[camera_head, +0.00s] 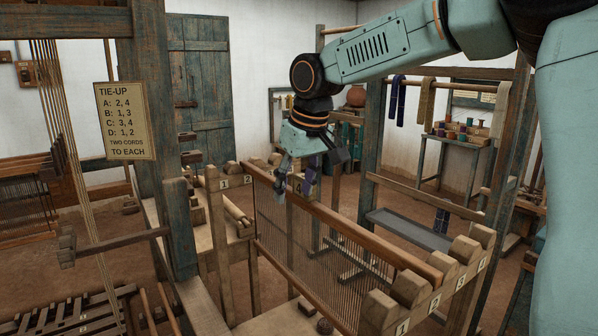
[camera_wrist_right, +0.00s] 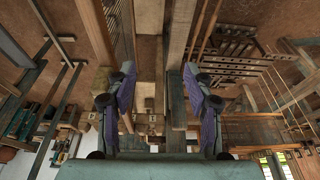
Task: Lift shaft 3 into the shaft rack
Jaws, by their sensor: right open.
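A wooden shaft (camera_head: 350,227), a long brown bar with a row of heddles hanging beneath it, lies across the numbered wooden rack. Its near end rests among the rounded blocks of the near rack end (camera_head: 385,310); I see no number on the shaft itself. The far rack end (camera_head: 213,207) shows labels 1 and 2. My right gripper (camera_head: 294,186) is open, pointing down over the far part of the shaft, and partly covers the far rack end. In the wrist view the purple-padded fingers (camera_wrist_right: 162,105) stand apart, with wooden bars beyond them. My left gripper is out of view.
A tie-up card (camera_head: 124,121) hangs on the blue post (camera_head: 158,60) at left. A frame with hanging cloths (camera_head: 426,100) and a small table (camera_head: 455,145) are at back right. Treadles (camera_head: 80,318) lie at lower left.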

